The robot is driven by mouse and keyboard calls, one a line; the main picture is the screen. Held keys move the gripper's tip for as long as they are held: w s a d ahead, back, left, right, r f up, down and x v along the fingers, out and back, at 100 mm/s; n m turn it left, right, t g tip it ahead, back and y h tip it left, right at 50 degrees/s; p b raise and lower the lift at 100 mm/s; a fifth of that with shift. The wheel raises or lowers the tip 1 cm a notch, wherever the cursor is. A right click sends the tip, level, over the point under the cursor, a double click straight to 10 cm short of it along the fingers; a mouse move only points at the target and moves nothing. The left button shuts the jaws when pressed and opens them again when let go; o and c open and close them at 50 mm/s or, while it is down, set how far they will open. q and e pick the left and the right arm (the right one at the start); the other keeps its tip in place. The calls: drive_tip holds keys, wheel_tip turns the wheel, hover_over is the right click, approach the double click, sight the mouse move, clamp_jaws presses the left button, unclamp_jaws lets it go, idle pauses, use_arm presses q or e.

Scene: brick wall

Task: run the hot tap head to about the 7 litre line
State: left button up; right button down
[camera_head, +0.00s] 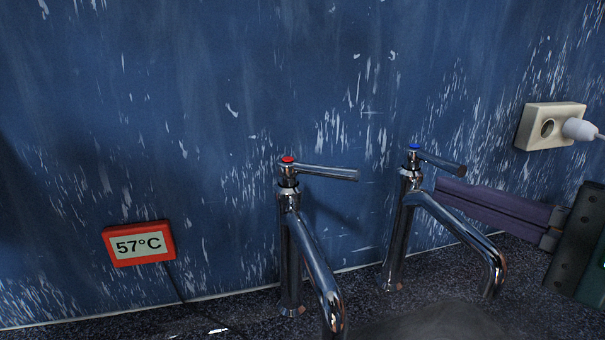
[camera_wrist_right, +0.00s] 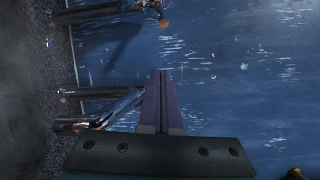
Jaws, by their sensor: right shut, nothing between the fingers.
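The hot tap head (camera_head: 287,161) has a red dot and a chrome lever (camera_head: 330,173) pointing right, on a tall chrome tap whose spout comes forward. The cold tap (camera_head: 399,235) stands to its right, with a blue dot and a lever also pointing right. I see no water running and no litre line. My right gripper (camera_head: 441,187) is shut and empty; its purple fingers reach in from the right, tips near the cold tap, partly behind its spout. In the right wrist view its fingertips (camera_wrist_right: 160,73) point towards the upper part, with tap parts at upper left. My left gripper is out of view.
A red-framed display (camera_head: 139,244) reading 57°C sits at the left, a dark cable running down from it. A socket (camera_head: 551,127) with a white plug (camera_head: 580,129) is on the worn blue wall at right. The dark speckled counter (camera_head: 235,317) lies below.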

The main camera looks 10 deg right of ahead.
drive_tip(key=r+p+x, duration=0.1)
drive_tip(key=p+x, duration=0.1)
drive_tip(key=x, duration=0.8)
drive_tip(key=s+a+p, duration=0.2)
drive_tip(key=s, duration=0.1)
drive_tip(key=shift+s+a+f, duration=0.15)
drive_tip(key=shift+a, duration=0.25)
drive_tip(key=shift+a, duration=0.1)
